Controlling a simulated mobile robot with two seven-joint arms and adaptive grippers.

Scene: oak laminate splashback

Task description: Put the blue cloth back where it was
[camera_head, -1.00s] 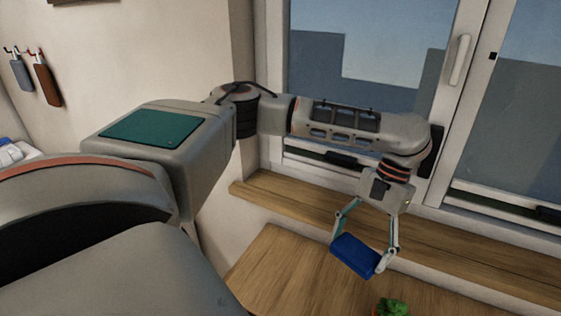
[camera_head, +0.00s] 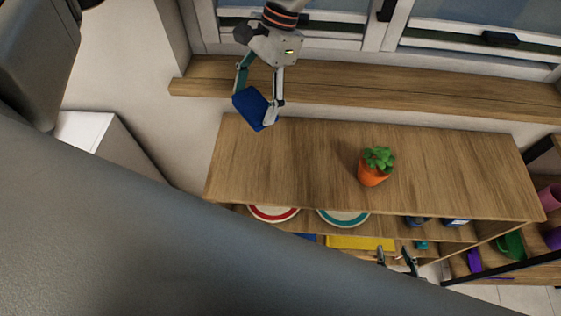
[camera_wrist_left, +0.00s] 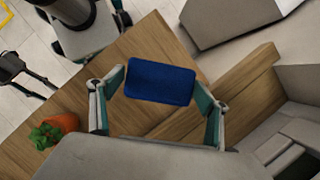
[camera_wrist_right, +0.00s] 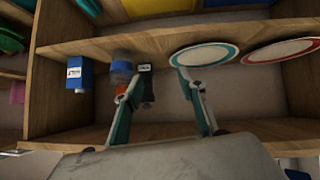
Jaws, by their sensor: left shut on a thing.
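The blue cloth (camera_head: 250,108) is a folded, flat blue block. My left gripper (camera_head: 257,108) is shut on it and holds it tilted above the back left of the wooden shelf top (camera_head: 290,165), near the window sill. In the left wrist view the cloth (camera_wrist_left: 160,81) spans between the two fingertips. My right gripper (camera_head: 397,260) is low in front of the shelf unit. In the right wrist view its fingers (camera_wrist_right: 155,82) are apart with nothing clearly held between them.
A potted plant (camera_head: 373,168) stands on the shelf top, with bare wood to its left. Red-rimmed (camera_head: 273,213) and teal-rimmed (camera_head: 343,217) plates and a yellow item (camera_head: 360,242) sit in the shelves below. The window sill (camera_head: 330,92) is clear.

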